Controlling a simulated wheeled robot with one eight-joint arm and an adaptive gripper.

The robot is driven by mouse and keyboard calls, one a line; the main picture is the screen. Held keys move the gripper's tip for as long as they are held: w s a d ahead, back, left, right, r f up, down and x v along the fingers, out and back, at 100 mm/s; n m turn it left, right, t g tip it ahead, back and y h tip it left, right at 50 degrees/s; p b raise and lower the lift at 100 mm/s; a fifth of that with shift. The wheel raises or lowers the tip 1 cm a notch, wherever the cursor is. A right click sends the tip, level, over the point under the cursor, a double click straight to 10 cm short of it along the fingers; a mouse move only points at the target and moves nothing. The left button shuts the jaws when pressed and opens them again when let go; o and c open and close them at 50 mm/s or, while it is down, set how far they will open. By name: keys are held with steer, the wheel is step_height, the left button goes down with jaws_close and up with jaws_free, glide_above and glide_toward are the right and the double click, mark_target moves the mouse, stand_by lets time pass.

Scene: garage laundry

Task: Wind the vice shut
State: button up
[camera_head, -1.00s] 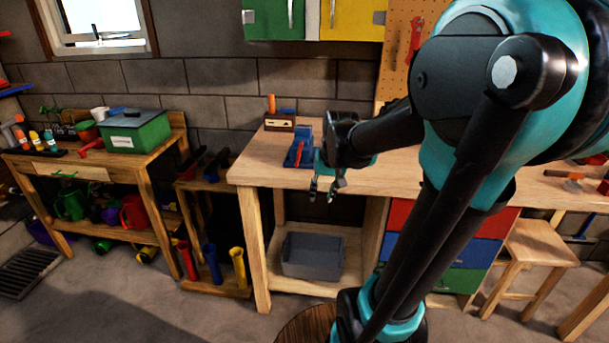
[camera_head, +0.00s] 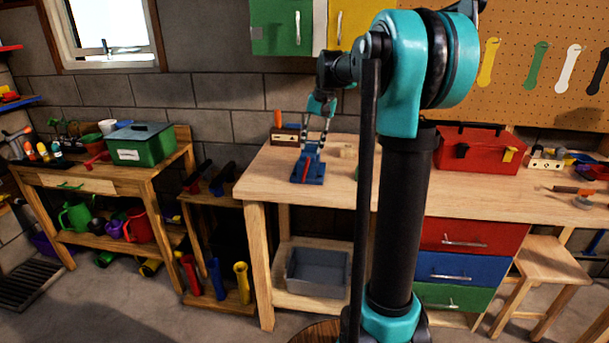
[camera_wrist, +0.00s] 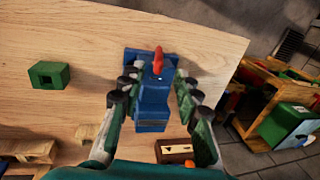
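The blue vice (camera_head: 308,170) stands on the left part of the wooden workbench, near its front edge, with its red handle on the front side. In the wrist view the vice (camera_wrist: 152,104) lies between my fingers, and its red handle (camera_wrist: 157,60) points away from my palm. My gripper (camera_head: 318,122) is above the vice, pointing down. In the wrist view my gripper (camera_wrist: 152,98) is open, with one finger on each side of the vice body. I cannot tell whether the fingers touch it. The gap between the jaws is not clear.
A brown block (camera_wrist: 174,151) with an orange-handled tool is behind the vice. A green block (camera_wrist: 49,75) sits beside it on the bench. A red toolbox (camera_head: 478,152) stands farther right. The bench (camera_head: 262,178) is clear at its front left.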

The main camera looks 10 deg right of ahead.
mark_target(302, 183)
steer(key=x, duration=1.2)
steer(key=shift+c, duration=0.3)
jaws_close()
